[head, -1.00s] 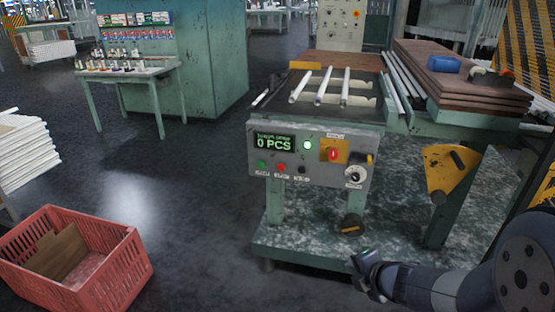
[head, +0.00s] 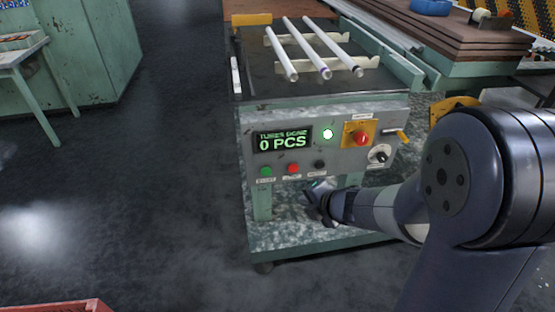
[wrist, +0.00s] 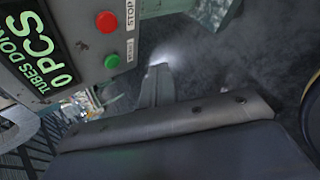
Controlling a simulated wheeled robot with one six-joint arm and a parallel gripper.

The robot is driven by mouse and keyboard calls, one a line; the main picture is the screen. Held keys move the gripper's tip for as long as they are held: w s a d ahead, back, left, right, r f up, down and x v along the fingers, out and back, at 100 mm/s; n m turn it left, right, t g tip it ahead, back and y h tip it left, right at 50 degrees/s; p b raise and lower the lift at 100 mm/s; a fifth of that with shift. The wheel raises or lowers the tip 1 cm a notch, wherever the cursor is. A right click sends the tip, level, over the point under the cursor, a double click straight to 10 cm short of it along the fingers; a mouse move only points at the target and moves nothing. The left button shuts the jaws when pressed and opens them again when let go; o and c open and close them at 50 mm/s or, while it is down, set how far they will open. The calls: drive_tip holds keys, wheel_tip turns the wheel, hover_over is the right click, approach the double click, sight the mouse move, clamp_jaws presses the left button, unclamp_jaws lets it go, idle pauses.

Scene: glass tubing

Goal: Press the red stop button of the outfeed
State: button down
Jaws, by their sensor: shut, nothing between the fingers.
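The red stop button (head: 293,168) sits on the grey control panel (head: 230,140) of the outfeed, between a green button (head: 266,171) and a black one (head: 320,165). It shows large in the wrist view (wrist: 106,21), beside a label reading STOP, with the green button (wrist: 112,61) below it. My gripper (head: 316,190) is shut and empty, just below and right of the red button in the head view. In the wrist view its fingers (wrist: 157,85) point past the panel's edge, apart from the button. Their exact distance from the panel is unclear.
The display (head: 283,140) reads 0 PCS. White tubes (head: 325,46) lie above. Floor left of the machine is clear.

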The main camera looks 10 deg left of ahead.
idle(0.5)
drive_tip(key=p, duration=0.3)
approach(292, 172)
drive_tip(key=shift+w+a+f, duration=0.35)
drive_tip(key=shift+a+f, duration=0.1)
drive_tip(key=shift+f, duration=0.3)
drive_tip(key=shift+w+a+f, duration=0.35)
drive_tip(key=shift+a+f, duration=0.05)
drive_tip(key=shift+f, duration=0.35)
drive_tip(key=shift+w+a+f, duration=0.35)
drive_tip(key=shift+a+f, duration=0.1)
drive_tip(key=shift+f, duration=0.3)
drive_tip(key=shift+w, duration=0.1)
drive_tip(key=shift+w+a, duration=0.15)
drive_tip(key=shift+w, duration=0.15)
drive_tip(key=shift+w+a+p, duration=0.15)
drive_tip(key=shift+w+p, duration=0.3)
drive_tip(key=shift+p, duration=0.05)
idle(0.6)
drive_tip(key=shift+s, duration=0.1)
drive_tip(key=shift+s+d+b, duration=0.3)
drive_tip(key=shift+s+b, duration=0.1)
drive_tip(key=shift+s, duration=0.35)
drive_tip(key=shift+s, duration=0.1)
